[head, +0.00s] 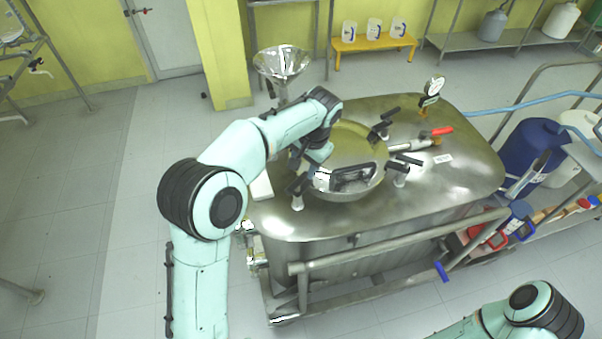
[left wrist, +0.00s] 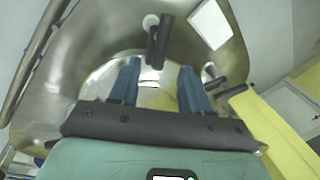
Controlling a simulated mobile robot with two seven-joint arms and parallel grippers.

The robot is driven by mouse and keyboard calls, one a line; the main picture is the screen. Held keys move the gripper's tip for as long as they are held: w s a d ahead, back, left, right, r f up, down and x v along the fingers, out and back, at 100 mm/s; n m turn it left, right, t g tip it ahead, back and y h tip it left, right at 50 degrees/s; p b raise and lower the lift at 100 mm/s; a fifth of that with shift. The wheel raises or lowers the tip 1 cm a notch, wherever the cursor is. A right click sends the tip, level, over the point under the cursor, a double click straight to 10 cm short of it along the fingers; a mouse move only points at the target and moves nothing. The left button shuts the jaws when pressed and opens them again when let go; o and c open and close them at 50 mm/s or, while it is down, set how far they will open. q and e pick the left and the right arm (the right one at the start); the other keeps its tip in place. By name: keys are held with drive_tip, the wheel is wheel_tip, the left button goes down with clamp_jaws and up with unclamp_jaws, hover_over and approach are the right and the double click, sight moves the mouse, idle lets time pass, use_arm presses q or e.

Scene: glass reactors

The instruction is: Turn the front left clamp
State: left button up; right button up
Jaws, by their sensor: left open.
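The front left clamp (head: 297,189), with a black handle on a pale post, stands at the front left edge of the domed steel lid (head: 360,150). In the left wrist view its black handle (left wrist: 160,40) shows upright in the picture, just beyond the fingertips and between their lines. My left gripper (head: 312,160) is over the lid's left side, close to this clamp. In the left wrist view its two blue fingers (left wrist: 160,68) are apart with nothing gripped. Whether a finger touches the handle cannot be told. My right gripper is out of view.
Other clamps (head: 401,168) (head: 380,130) ring the lid, and another clamp (left wrist: 214,83) shows beside the right finger. A gauge (head: 433,87), a red-handled valve (head: 441,131) and a steel funnel (head: 283,62) rise around the lid. A white plate (head: 261,186) lies left of the clamp.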

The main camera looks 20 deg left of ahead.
use_arm(q)
drive_tip(key=r, duration=0.4)
drive_tip(key=shift+s+d+r, duration=0.1)
drive_tip(key=shift+d, duration=0.3)
